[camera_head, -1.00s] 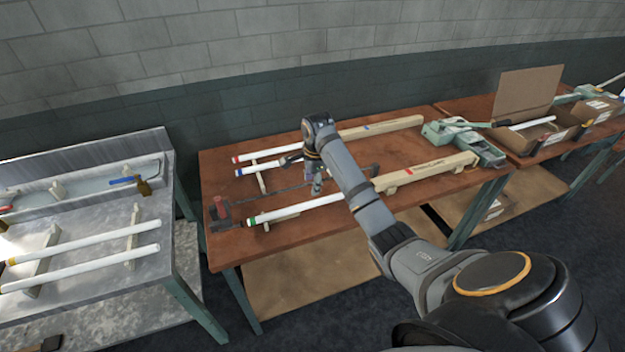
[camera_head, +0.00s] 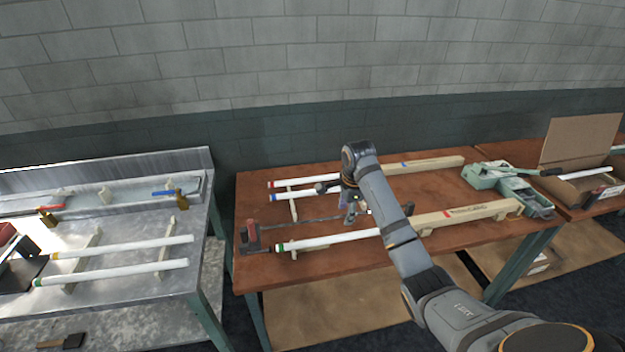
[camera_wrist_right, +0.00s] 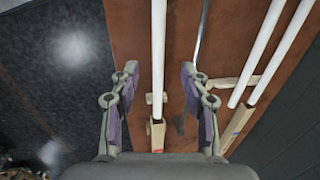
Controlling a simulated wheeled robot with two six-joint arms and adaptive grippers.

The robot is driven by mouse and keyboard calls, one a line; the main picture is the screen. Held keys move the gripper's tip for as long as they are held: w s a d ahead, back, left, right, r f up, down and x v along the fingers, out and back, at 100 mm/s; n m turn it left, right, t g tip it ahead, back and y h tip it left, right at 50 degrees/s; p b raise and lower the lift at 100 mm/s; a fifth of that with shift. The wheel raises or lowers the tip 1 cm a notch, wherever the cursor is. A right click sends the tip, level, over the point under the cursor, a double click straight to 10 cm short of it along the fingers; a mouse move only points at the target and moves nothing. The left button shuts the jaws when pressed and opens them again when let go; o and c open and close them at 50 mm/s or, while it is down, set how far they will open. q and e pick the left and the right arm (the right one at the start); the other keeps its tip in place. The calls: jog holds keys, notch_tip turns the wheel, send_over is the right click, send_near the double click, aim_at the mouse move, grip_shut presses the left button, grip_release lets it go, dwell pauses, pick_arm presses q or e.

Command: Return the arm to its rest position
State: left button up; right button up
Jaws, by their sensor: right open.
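My right arm reaches over the brown table (camera_head: 300,270) in the head view. Its gripper (camera_head: 352,214) points down among the glass tubes and is small there. In the right wrist view the gripper (camera_wrist_right: 158,76) is open and empty, its two fingers apart on either side of a white tube (camera_wrist_right: 158,40). The gap in height between fingers and tube cannot be told. In the head view, a tube with a green end (camera_head: 310,242) lies at the front, running into a wooden beam (camera_head: 465,215). My left arm and gripper are not in view.
Two more tubes, red-ended (camera_head: 300,182) and blue-ended (camera_head: 300,195), lie behind. A red-and-dark tool (camera_head: 252,236) is at the table's left. A green device (camera_head: 510,185) and cardboard box (camera_head: 580,145) are at right. A metal bench (camera_head: 120,285) with tubes stands left.

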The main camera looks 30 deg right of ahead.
jog(key=s+a+f+n, duration=0.8)
jog(key=s+f+n, duration=0.2)
jog(key=s+n, duration=0.15)
jog(key=s+a+n+t, duration=0.2)
jog(key=s+a+n, duration=0.2)
jog(key=s+n, duration=0.85)
jog(key=s+d+f+m+g, duration=0.1)
jog(key=s+f, duration=0.1)
jog(key=f, duration=1)
jog(key=s+d+f+m+g, duration=0.1)
jog(key=s+f+m, duration=0.1)
jog(key=f, duration=1.1)
jog(key=s+d+f+g, duration=0.1)
jog(key=s+f, duration=1.7)
jog(key=s, duration=0.1)
jog(key=shift+s+d+b, duration=0.2)
jog(key=shift+b, duration=0.25)
